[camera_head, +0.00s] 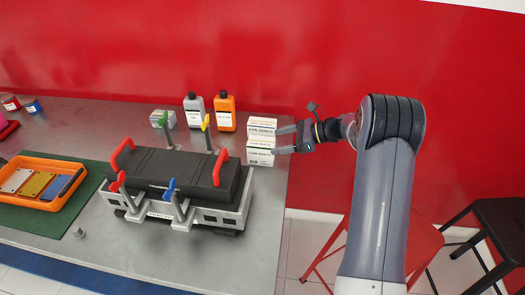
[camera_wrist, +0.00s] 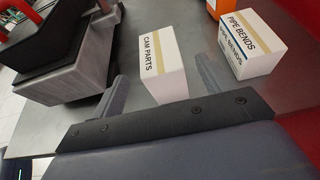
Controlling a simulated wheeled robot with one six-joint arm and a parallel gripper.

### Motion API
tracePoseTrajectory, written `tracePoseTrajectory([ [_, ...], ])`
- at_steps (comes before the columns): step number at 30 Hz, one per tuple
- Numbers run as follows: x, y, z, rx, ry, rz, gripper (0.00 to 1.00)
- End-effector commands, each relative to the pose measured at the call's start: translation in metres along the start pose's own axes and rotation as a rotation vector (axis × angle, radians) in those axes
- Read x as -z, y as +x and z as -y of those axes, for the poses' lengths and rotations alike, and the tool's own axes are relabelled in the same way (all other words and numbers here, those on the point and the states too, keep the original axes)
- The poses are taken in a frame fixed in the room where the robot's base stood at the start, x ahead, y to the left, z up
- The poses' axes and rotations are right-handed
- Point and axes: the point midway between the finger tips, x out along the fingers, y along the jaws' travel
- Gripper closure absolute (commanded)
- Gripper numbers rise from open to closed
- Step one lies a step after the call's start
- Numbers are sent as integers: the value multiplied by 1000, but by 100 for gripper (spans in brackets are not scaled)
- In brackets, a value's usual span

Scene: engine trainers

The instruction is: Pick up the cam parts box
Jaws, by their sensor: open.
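The cam parts box (camera_wrist: 152,72), white with a tan band and the label CAM PARTS, stands on the grey table. In the head view the cam parts box (camera_head: 260,158) is near the table's right edge, in front of the pipe bends box. My gripper (camera_head: 281,140) reaches in from the right, its fingertips close to the boxes. In the wrist view my gripper (camera_wrist: 160,78) is open, one finger on each side of the cam parts box, with gaps visible at both sides. How deep the box sits between the fingers is unclear.
The pipe bends box (camera_wrist: 252,48) stands just beyond the right finger. An orange bottle (camera_head: 225,112) and a grey bottle (camera_head: 194,110) stand behind. A black engine trainer (camera_head: 180,178) is left of the boxes. The red wall (camera_head: 300,60) rises behind. A red stool (camera_head: 405,240) stands right of the table.

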Motion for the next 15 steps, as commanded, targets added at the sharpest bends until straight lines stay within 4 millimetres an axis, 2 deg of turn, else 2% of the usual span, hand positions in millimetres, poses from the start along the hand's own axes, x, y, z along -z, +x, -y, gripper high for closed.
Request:
tracePoseTrajectory([
  [3,0,18,0,-2,0,0,25],
  [10,3,36,0,-3,1,-1,25],
  [15,7,63,0,-4,-1,-2,25],
])
